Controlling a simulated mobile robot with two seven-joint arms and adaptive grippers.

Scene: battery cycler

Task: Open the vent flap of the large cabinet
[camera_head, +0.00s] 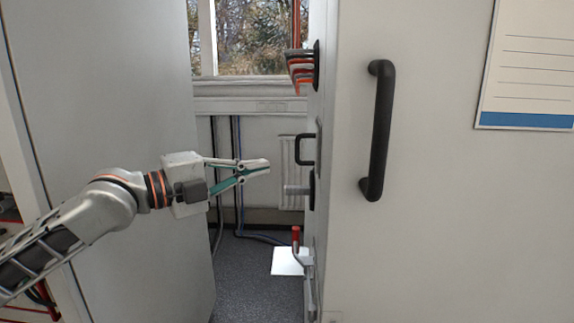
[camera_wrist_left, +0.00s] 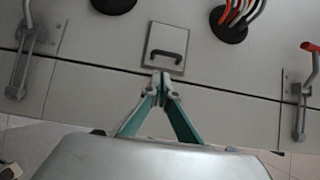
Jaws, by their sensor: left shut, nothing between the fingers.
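The large cabinet (camera_head: 450,220) stands at the right, and its left side is seen at a steep angle. The vent flap (camera_wrist_left: 152,58) is a light, square panel with a black bow handle (camera_wrist_left: 168,54) on that side. It looks shut, lying flat in the cabinet face. The handle also shows in the head view (camera_head: 304,150). My left gripper (camera_head: 268,165) is shut and empty, left of the flap handle with a gap between. In the left wrist view its fingertips (camera_wrist_left: 160,76) appear just below the flap. My right gripper is out of view.
Red and grey cables (camera_head: 300,68) stick out above the flap handle. A grey stub (camera_head: 297,190) and a red-handled lever (camera_head: 296,238) project below it. A grey panel (camera_head: 110,90) stands at the left. Floor (camera_head: 245,275) is open between them.

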